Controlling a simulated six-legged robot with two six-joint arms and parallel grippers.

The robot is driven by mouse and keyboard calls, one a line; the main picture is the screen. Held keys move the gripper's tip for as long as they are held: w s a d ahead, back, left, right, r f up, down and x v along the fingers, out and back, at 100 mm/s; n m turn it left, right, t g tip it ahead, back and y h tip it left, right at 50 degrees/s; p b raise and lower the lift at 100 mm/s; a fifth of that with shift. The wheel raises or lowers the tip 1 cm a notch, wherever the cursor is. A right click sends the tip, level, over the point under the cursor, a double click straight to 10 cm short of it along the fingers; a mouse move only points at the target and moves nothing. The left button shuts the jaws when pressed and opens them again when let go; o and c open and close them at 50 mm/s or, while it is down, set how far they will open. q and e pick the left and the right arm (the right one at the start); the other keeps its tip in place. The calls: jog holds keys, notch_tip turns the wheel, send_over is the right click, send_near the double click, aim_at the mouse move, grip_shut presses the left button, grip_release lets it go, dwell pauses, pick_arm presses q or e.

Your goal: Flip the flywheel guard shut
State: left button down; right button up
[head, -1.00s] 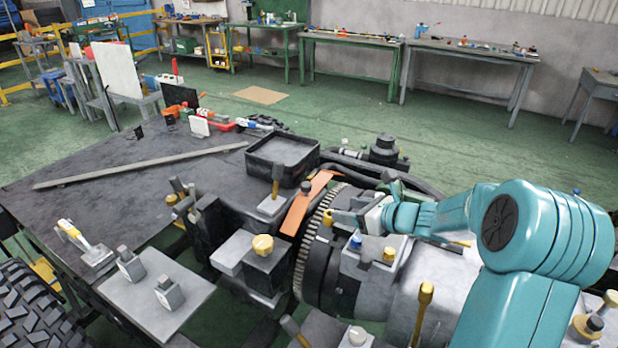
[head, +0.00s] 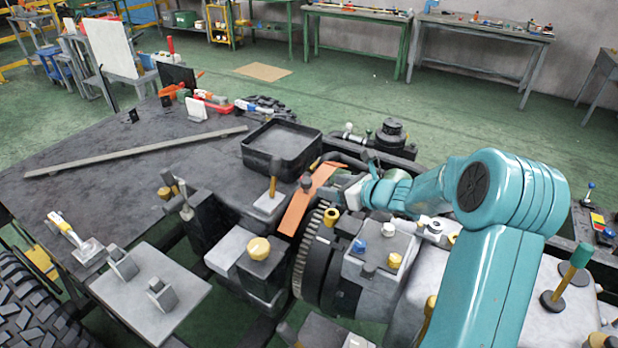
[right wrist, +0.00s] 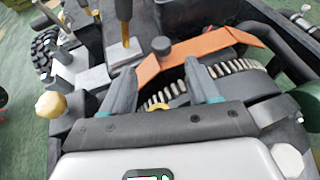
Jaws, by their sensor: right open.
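The flywheel guard is an orange bent strip (head: 296,211) lying across the upper edge of the toothed flywheel (head: 306,250) in the head view. A dark knob (head: 307,183) stands at it. My right gripper (head: 334,181) is beside the guard, on its right, with its fingers partly hidden. In the right wrist view the open fingers (right wrist: 160,76) point at the orange guard (right wrist: 205,47), with the dark knob (right wrist: 161,47) ahead between them. The flywheel teeth (right wrist: 233,67) show beneath the guard. Nothing is between the fingers; contact with the guard cannot be told. My left gripper is not in view.
A black square tray (head: 282,168) stands behind the guard. A block with a yellow knob (head: 259,248) is left of the flywheel, and a grey housing with blue and yellow caps (head: 378,245) is right. A long bar (head: 130,157) lies on the dark table.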

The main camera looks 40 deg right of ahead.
aim_at(308, 181)
jog(key=p+x, duration=0.2)
jog(key=x, duration=0.7)
jog(key=shift+w+a, duration=0.1)
jog(key=shift+w, duration=0.1)
jog(key=shift+w+f, duration=0.1)
jog(key=shift+d, duration=0.2)
jog(key=shift+w+a, duration=0.1)
jog(key=shift+a, duration=0.05)
jog(key=c, duration=0.3)
grip_shut()
jog(key=shift+s+d+f+b, duration=0.2)
jog(key=shift+s+b, duration=0.2)
jog(key=shift+b, duration=0.25)
jog(key=shift+s+d+f+b, duration=0.25)
jog(key=shift+s+b, duration=0.2)
jog(key=shift+b, duration=0.15)
jog(key=s+b, duration=0.2)
jog(key=s, duration=0.1)
jog(key=shift+s+d+r+b, duration=0.3)
jog(key=shift+d+b, duration=0.1)
